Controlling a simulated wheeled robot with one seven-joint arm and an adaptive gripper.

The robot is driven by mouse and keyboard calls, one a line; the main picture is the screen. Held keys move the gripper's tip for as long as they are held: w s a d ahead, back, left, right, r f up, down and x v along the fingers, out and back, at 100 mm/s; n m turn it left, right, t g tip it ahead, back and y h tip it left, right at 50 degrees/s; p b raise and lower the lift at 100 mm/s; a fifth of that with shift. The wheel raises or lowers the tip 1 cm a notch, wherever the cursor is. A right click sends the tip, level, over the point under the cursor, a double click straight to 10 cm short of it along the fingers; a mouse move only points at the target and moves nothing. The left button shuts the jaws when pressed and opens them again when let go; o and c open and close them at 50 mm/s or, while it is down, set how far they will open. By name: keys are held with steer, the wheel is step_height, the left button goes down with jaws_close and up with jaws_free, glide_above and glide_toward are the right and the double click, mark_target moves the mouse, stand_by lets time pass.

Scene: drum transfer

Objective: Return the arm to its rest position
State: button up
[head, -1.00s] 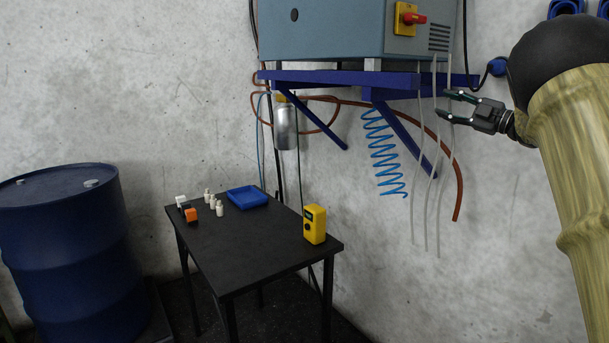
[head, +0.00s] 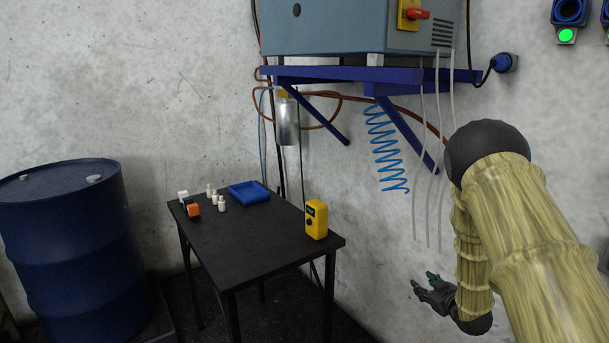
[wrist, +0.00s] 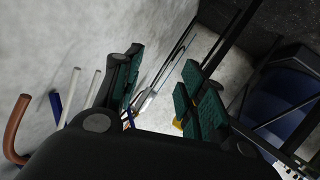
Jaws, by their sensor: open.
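My gripper (head: 428,284) is at the lower right in the head view, at the end of my folded arm, with its fingers pointing left. It is right of the black table and below the hanging hoses, apart from both. In the wrist view my gripper (wrist: 160,95) shows its two green-padded fingers spread apart. Nothing is between the pads.
A black table (head: 265,252) holds a yellow device (head: 316,220), a blue tray (head: 249,192) and several small bottles. A blue drum (head: 70,240) stands at left. A blue wall shelf (head: 340,75) carries a grey cabinet (head: 340,27). Grey hoses (head: 427,170) hang near my arm.

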steer(key=s+a+f+m+g+h, duration=0.1)
steer(key=s+a+f+m+g, duration=0.2)
steer(key=s+f, duration=0.9)
steer(key=s+a+f+m+g+h, duration=0.1)
steer(key=s+a+f+g, duration=0.35)
steer(key=s+f, duration=0.75)
steer(key=s+a+m+g, duration=0.1)
steer(key=s+a+g, duration=0.2)
steer(key=s, duration=1.2)
steer(key=s+a+f+m+g, duration=0.1)
steer(key=s+a+g, duration=0.2)
steer(key=s, duration=1.3)
steer(key=shift+s+a+f, duration=0.25)
steer(key=shift+a+f, duration=0.05)
steer(key=shift+a, duration=0.5)
steer(key=shift+s, duration=0.4)
steer(key=shift+c, duration=0.5)
steer(key=shift+a, duration=0.15)
